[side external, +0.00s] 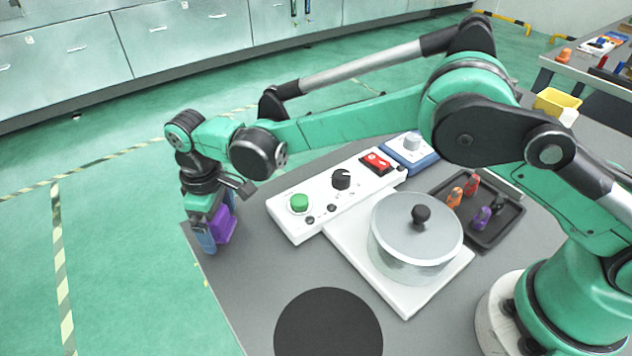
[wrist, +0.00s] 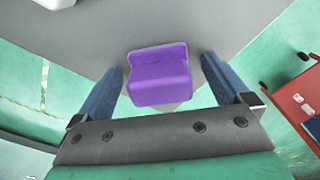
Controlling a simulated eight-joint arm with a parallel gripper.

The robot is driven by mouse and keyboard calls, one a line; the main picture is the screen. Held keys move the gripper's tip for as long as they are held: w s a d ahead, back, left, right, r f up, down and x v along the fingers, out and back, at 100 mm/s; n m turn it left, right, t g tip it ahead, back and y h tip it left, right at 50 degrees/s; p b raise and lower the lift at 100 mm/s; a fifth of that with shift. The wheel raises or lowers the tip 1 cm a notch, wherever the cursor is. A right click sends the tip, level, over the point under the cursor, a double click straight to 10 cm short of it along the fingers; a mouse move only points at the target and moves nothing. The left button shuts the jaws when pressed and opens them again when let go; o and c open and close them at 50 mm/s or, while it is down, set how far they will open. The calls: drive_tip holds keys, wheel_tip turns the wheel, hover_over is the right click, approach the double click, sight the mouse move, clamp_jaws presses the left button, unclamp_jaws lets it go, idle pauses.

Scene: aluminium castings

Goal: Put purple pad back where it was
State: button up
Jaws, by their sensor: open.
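The purple pad (side external: 222,225) is at the table's far left corner, by its edge. In the wrist view the purple pad (wrist: 160,76) is a block with a stepped face, lying between my two blue fingers with a gap on each side. My gripper (side external: 209,236) points down over that corner and is open around the pad. In the side view the fingers partly cover the pad. The wrist view shows my gripper (wrist: 163,72) with both fingers apart and not touching the pad.
A white control panel (side external: 322,208) with a green button is right of my gripper. Beyond stand a lidded pot (side external: 415,240) and a dark tray (side external: 490,238) with several small coloured pieces. A black disc (side external: 328,325) lies in front. The grey table (side external: 250,270) is bare near the corner.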

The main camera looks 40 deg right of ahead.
wheel_tip(320, 180, up, 12)
drive_tip(key=d+r+m+t, duration=0.2)
drive_tip(key=d+r, duration=0.3)
drive_tip(key=d, duration=0.3)
drive_tip(key=s+d+f+m+t, duration=0.1)
drive_tip(key=s+d+m+t, duration=0.1)
drive_tip(key=s+d, duration=0.4)
drive_tip(key=s+d+f+m+t, duration=0.2)
drive_tip(key=s+d+m, duration=0.3)
drive_tip(key=d, duration=0.5)
drive_tip(key=shift+s+d+f+t, duration=0.25)
drive_tip(key=shift+s+t, duration=0.35)
drive_tip(key=shift+s, duration=0.5)
